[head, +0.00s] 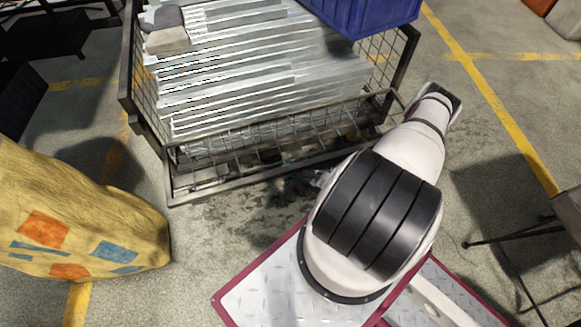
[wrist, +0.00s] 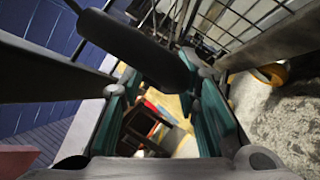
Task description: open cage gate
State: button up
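The wire cage (head: 131,70) stands at the top centre of the head view, loaded with silvery galvanized brackets (head: 260,75). Its low mesh gate (head: 235,137) runs across the near side and looks closed, though my arm hides its right end. In the wrist view my gripper (wrist: 163,95) has its teal-padded fingers apart. A dark rounded bar (wrist: 135,45) crosses close in front of the fingers; I cannot tell whether it touches them or which cage part it is. My arm hides most of my gripper in the head view.
A patched yellow sack (head: 80,215) stands at left. Thin dark stand legs (head: 500,238) are at right. Stained concrete (head: 235,220) before the cage is open.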

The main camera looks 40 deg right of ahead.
notch_tip(320, 180, up, 10)
jog(key=shift+r, duration=0.1)
dwell(0.6)
jog(key=w+d+f+v, duration=0.1)
jog(key=f+v, duration=0.1)
jog(key=v, duration=1.3)
jog(key=shift+f, duration=0.3)
dwell(1.1)
jog(key=shift+d, duration=0.1)
dwell(0.7)
